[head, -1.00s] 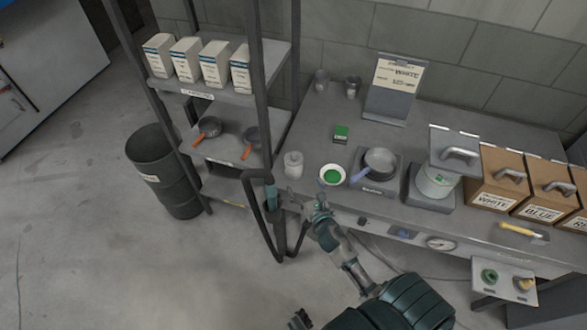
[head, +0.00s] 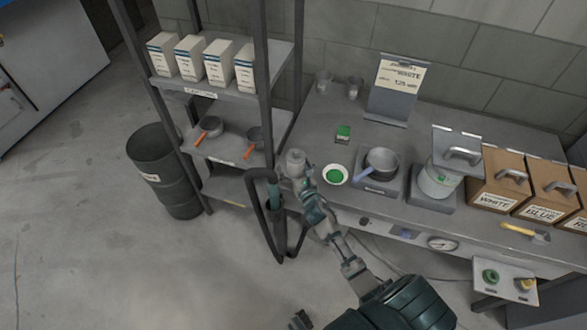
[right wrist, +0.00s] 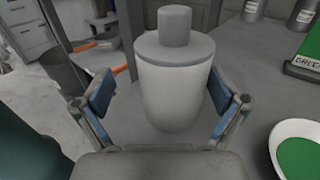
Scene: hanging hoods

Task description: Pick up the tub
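The tub is a small whitish cylinder with a grey stepped lid and knob (head: 295,158). It stands upright at the front left end of the grey bench. In the right wrist view the tub (right wrist: 175,92) fills the middle. My right gripper (head: 297,173) is open at the tub. Its two blue-padded fingers (right wrist: 163,98) stand one on each side of the tub, with a gap showing on the left and little or none on the right. A small dark piece at the bottom edge of the head view may be my left gripper (head: 300,319); its fingers cannot be made out.
A white dish of green powder (head: 335,174) lies close right of the tub. A pan (head: 382,162) sits on a scale beyond it. A shelf rack (head: 222,150) with a dark upright post stands close on the left.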

